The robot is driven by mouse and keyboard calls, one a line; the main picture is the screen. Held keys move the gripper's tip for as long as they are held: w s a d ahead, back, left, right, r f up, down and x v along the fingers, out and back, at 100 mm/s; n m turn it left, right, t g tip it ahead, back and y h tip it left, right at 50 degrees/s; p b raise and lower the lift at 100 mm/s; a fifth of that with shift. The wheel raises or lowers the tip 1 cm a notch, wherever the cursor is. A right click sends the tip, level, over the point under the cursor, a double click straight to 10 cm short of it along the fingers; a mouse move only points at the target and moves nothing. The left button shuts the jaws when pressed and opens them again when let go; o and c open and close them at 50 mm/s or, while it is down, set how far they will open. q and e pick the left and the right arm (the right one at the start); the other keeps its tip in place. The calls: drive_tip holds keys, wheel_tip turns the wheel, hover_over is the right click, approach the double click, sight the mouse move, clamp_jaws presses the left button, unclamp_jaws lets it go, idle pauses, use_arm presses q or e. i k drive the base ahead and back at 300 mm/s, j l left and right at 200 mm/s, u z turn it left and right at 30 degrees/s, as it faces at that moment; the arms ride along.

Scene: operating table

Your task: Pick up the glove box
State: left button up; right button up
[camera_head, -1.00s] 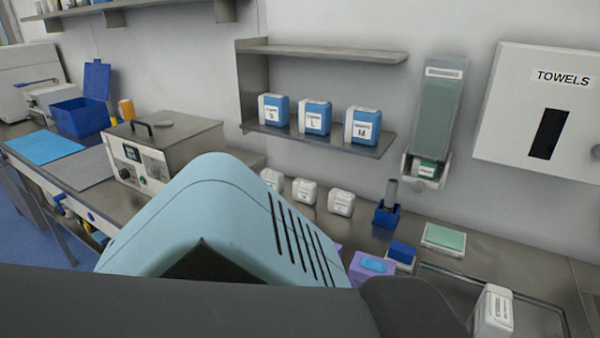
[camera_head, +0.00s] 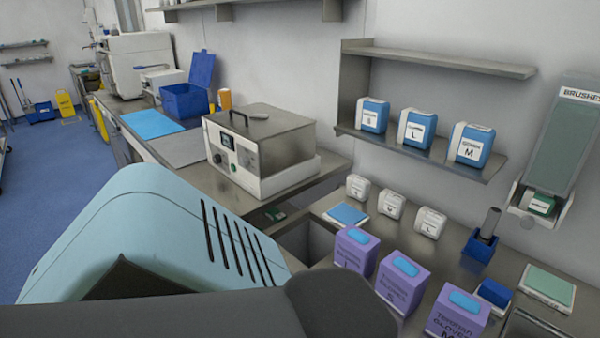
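Three purple glove boxes with blue tops stand in a row on the steel counter at the lower right. My light-blue and dark body parts fill the lower left. Neither gripper shows in the head view.
White packs (camera_head: 393,205) stand behind the boxes, with a blue holder (camera_head: 480,246) to their right. A shelf (camera_head: 420,150) above carries blue-and-white packs (camera_head: 417,129). A steel bath unit (camera_head: 262,150) stands on the left counter. Blue floor (camera_head: 50,175) is open at far left.

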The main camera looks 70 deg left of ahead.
sight(355, 249)
drive_tip(key=u, duration=1.7)
drive_tip(key=k+j+z, duration=0.1)
drive_tip(key=j+z, duration=0.2)
drive_tip(key=k+j+z, duration=0.1)
drive_tip(key=j+z, duration=0.2)
drive_tip(key=k+j+z, duration=0.15)
drive_tip(key=z, duration=0.15)
drive_tip(key=k+j, duration=0.05)
drive_tip(key=j, duration=0.05)
